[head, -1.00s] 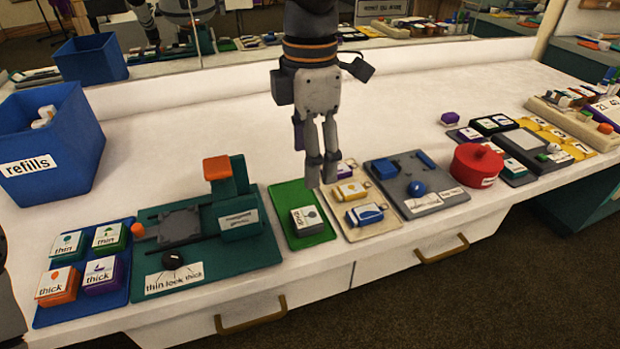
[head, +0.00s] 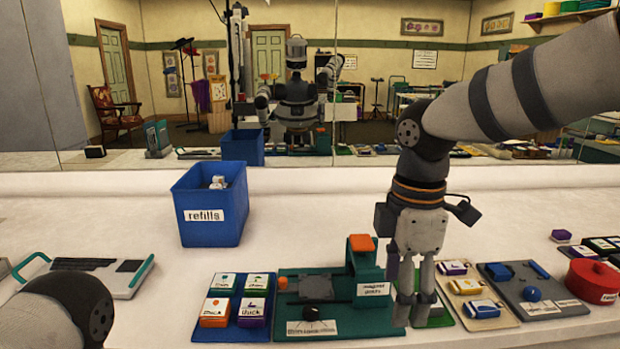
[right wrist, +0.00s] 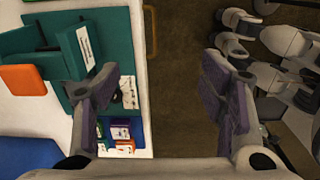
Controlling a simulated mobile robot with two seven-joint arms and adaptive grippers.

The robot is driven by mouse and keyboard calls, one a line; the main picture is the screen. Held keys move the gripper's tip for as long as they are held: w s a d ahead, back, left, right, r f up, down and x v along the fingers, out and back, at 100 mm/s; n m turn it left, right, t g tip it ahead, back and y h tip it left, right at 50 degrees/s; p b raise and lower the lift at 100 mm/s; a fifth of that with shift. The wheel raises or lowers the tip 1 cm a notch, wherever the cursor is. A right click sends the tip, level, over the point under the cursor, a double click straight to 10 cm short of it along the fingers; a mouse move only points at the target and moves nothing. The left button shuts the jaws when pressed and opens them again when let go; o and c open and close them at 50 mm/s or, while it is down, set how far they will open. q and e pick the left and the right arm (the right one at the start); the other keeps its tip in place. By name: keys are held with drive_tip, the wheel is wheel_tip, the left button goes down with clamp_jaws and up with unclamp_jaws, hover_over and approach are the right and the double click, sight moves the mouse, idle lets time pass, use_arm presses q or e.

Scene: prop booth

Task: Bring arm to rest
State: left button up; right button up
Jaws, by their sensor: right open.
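My right gripper (head: 413,312) hangs fingers-down in the head view, in front of the teal press board and the green tray (head: 440,316), partly hiding both. It is open and empty; in the right wrist view its two fingers (right wrist: 160,75) stand well apart with nothing between them. The right arm comes in from the upper right and bends down at the elbow. Part of my left arm (head: 50,310) shows at the bottom left of the head view; its gripper is out of frame.
A blue refills bin (head: 211,230) stands at the back. The teal press board (head: 340,325), a blue tray (head: 228,333) of labelled blocks, a beige tray (head: 498,319), a grey board (head: 560,302) and a red pot (head: 592,281) line the front. The middle counter is clear.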

drive_tip(key=s+f+m+g+y, duration=0.1)
drive_tip(key=s+f+m, duration=0.45)
drive_tip(key=f, duration=0.75)
drive_tip(key=s+f+m+g+y, duration=0.1)
drive_tip(key=s+f+m+g, duration=0.15)
drive_tip(key=s+f, duration=0.75)
drive_tip(key=s+d+f+m, duration=0.3)
drive_tip(key=s, duration=0.4)
drive_tip(key=s+d+f+m+h, duration=0.1)
drive_tip(key=s+d+f+m, duration=0.2)
drive_tip(key=s, duration=0.4)
drive_tip(key=s+d+f+m+h, duration=0.1)
drive_tip(key=s+d+f+m, duration=0.2)
drive_tip(key=s, duration=0.4)
drive_tip(key=shift+s+d+f+m+t, duration=0.25)
drive_tip(key=shift+d+f+m+t, duration=0.15)
drive_tip(key=shift+m, duration=0.4)
drive_tip(key=shift+d, duration=0.1)
